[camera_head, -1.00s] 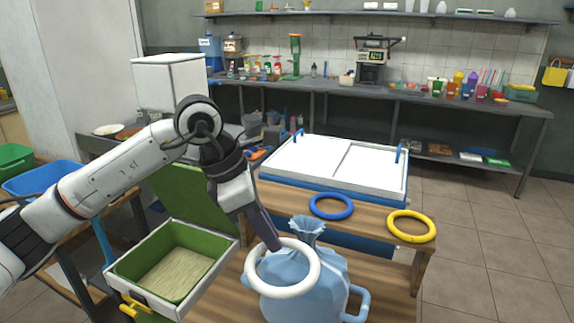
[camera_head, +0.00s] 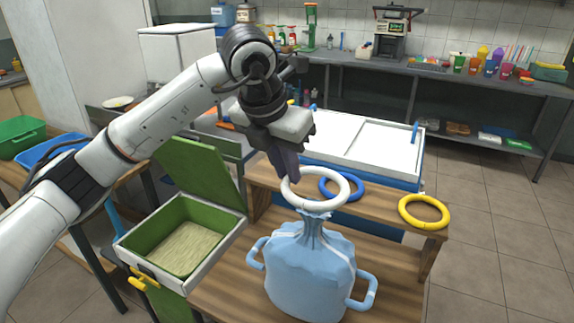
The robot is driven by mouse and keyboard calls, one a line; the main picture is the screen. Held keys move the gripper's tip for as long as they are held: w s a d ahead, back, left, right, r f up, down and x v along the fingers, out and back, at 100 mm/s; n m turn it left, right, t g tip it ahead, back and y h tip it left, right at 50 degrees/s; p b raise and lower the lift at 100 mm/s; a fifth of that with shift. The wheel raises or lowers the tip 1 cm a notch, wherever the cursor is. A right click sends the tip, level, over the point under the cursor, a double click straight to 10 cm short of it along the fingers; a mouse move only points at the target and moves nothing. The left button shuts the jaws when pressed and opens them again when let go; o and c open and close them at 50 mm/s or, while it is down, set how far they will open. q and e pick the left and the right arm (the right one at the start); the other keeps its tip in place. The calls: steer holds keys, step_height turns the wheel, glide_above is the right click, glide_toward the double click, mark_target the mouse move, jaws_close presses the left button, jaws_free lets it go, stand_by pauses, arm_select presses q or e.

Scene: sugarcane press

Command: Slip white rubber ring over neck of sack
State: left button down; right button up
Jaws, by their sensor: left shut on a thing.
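The light blue sack (camera_head: 310,270) stands upright on the wooden table, with a gathered neck (camera_head: 313,228) and a handle on each side. My left gripper (camera_head: 288,178) is shut on the left side of the white rubber ring (camera_head: 343,188). The ring is held tilted, just above the sack's flared top. The top edge of the neck shows just below the ring's front rim; I cannot tell whether they touch. My right gripper is not in view.
A blue ring (camera_head: 343,194) and a yellow ring (camera_head: 424,212) lie on the raised wooden shelf (camera_head: 385,212) behind the sack. An open green-lined box (camera_head: 180,248) stands to the left. A white-lidded chest (camera_head: 365,143) is behind the shelf.

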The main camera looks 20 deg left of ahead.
mark_target(284, 179)
arm_select(q)
steer(key=shift+f+b, duration=0.5)
steer(key=shift+f, duration=0.4)
steer(key=shift+f+b, duration=0.7)
steer(key=shift+f, duration=0.35)
steer(key=shift+f+b, duration=1.75)
steer(key=shift+f, duration=0.45)
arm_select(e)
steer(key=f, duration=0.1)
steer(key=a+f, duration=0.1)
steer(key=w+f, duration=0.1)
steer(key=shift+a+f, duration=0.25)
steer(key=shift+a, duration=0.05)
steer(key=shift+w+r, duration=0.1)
arm_select(q)
steer(key=c, duration=1.7)
jaws_free()
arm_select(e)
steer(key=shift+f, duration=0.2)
